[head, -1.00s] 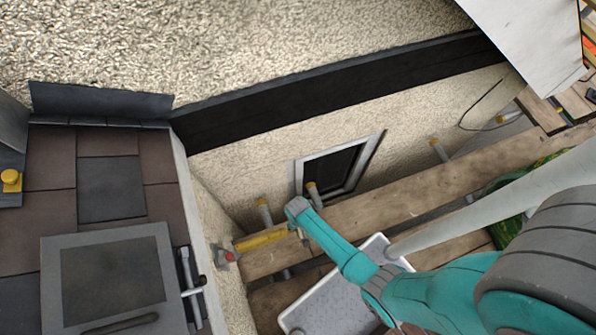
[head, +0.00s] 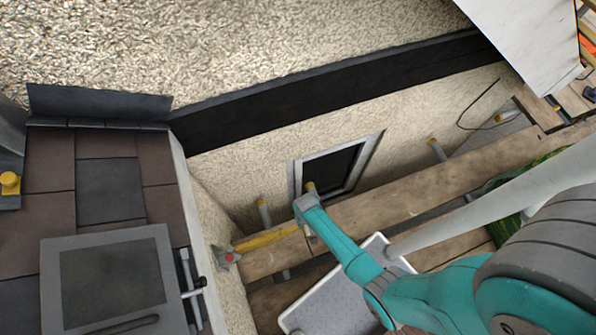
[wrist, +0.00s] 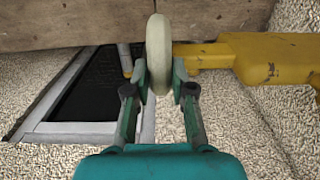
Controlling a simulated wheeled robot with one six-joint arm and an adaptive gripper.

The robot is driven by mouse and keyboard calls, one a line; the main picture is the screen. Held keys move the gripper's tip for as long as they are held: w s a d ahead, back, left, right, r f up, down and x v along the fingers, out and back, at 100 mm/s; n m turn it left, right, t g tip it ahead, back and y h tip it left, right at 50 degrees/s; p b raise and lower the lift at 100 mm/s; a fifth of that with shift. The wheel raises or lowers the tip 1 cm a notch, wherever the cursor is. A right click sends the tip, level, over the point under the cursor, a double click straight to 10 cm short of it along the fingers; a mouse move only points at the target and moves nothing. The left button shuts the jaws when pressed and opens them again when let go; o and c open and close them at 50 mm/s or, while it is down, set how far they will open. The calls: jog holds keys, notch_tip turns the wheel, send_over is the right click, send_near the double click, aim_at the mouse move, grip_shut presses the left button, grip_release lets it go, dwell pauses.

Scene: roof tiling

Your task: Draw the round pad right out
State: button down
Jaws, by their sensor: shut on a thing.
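The round pad (wrist: 158,40) is a cream disc seen edge-on in the wrist view, upright in front of the plank. My gripper (wrist: 158,78) is shut on its lower part, one finger on each side. A narrow yellow tongue (wrist: 201,55) runs from the disc's right side to a wider yellow body (wrist: 272,58). The tongue seems to meet the disc, but the joint is partly hidden by a finger. In the head view the yellow piece (head: 268,238) lies along the plank with a red knob at its left end.
A wooden plank (head: 375,212) runs along the rough wall, beside a framed window (head: 333,168). Upright pipes (head: 264,212) stand between wall and plank. A grey tray (head: 335,305) lies below my arm. The tiled roof (head: 110,185) with a hatch is at left.

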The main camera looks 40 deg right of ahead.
jog(key=s+d, duration=0.2)
jog(key=d, duration=0.5)
jog(key=shift+s, duration=0.35)
jog(key=c, duration=1)
grip_release()
jog(key=shift+d, duration=0.15)
jog(key=shift+w, duration=0.1)
notch_tip(320, 180, up, 12)
